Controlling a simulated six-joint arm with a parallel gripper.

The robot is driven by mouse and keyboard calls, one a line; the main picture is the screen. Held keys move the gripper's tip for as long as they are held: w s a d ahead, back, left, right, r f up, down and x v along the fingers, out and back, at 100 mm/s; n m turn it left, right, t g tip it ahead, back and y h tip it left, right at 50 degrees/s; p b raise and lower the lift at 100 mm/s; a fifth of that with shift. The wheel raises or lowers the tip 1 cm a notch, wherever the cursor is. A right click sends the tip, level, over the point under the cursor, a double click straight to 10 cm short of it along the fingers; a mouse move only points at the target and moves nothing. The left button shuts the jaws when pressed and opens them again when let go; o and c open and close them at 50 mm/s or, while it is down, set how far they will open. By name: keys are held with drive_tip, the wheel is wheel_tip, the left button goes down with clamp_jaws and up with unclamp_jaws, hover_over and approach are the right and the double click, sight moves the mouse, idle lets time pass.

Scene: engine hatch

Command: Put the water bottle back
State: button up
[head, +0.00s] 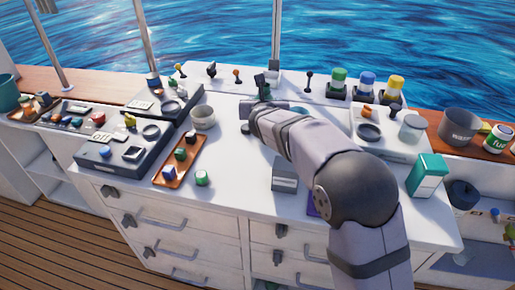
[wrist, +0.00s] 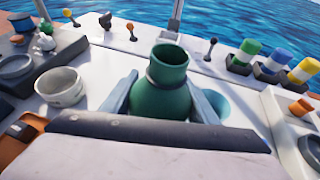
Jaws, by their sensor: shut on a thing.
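The water bottle appears to be the dark green bottle (wrist: 172,75) with an open round neck in the wrist view. My gripper (wrist: 166,100) is shut on it, with one pale finger on each side of its body. The bottle's lower part is hidden behind my wrist. A round blue-green recess or disc (wrist: 216,104) lies in the white top just right of the right finger.
A grey-white cup (head: 203,117) stands left of my gripper. Capped green, blue and yellow containers (head: 367,84) stand at the back right. An orange tray (head: 180,160) holds small items at the front left. A teal box (head: 427,175) stands at the right. Small levers (head: 308,80) line the back.

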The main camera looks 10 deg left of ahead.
sight(267, 96)
drive_tip(key=s+r+m+h+p, duration=0.1)
drive_tip(key=s+r+h+p, duration=0.1)
drive_tip(key=p, duration=0.1)
drive_tip(key=s+r+m+h+p, duration=0.1)
drive_tip(key=s+r+m+p, duration=0.1)
drive_tip(key=s+p, duration=0.1)
drive_tip(key=s+d+r+m+h+p, duration=0.1)
drive_tip(key=s+r+h+p, duration=0.1)
drive_tip(key=s+p, duration=0.1)
drive_tip(key=shift+s+r+m+h, duration=0.2)
drive_tip(key=shift+r+m+h, duration=0.1)
drive_tip(key=shift+r+m, duration=0.1)
drive_tip(key=shift+m+h, duration=0.3)
drive_tip(key=shift+h, duration=0.1)
drive_tip(key=shift+s+d+f+p, duration=0.15)
drive_tip(key=shift+f+p, duration=0.3)
drive_tip(key=shift+f, duration=1.15)
drive_tip(key=shift+s+f+p, duration=0.25)
drive_tip(key=shift+f+p, duration=0.25)
drive_tip(key=shift+f, duration=1.1)
drive_tip(key=shift+s+d+f+p, duration=0.15)
drive_tip(key=shift+f+p, duration=0.3)
drive_tip(key=shift+f, duration=1.15)
drive_tip(key=shift+a+f, duration=0.1)
drive_tip(key=shift+f, duration=0.1)
drive_tip(key=o, duration=1.3)
